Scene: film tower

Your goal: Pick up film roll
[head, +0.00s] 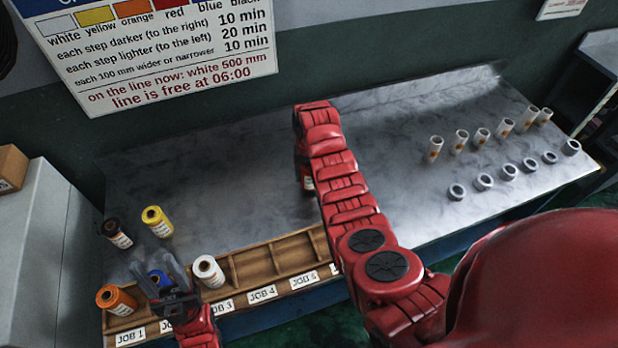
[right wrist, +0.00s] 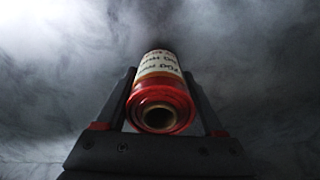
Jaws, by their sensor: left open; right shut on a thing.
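In the right wrist view a red film roll (right wrist: 158,105) with a white printed label sits between the fingers of my right gripper (right wrist: 160,97), which is shut on it. In the head view my right arm hides that gripper; part of the roll's label (head: 307,182) shows beside the arm. My left gripper (head: 160,273) is open above the front rack, with a blue roll (head: 157,279) between or just behind its fingers; contact cannot be told. An orange roll (head: 116,300) and a white roll (head: 208,270) stand either side. A black roll (head: 116,233) and a yellow roll (head: 156,221) stand behind.
The wooden rack (head: 254,250) has job labels, with empty compartments to the right of the white roll. Several white tubes (head: 436,149) and grey rings (head: 457,192) stand at the right of the marble-look table (head: 230,180). Its middle is largely clear.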

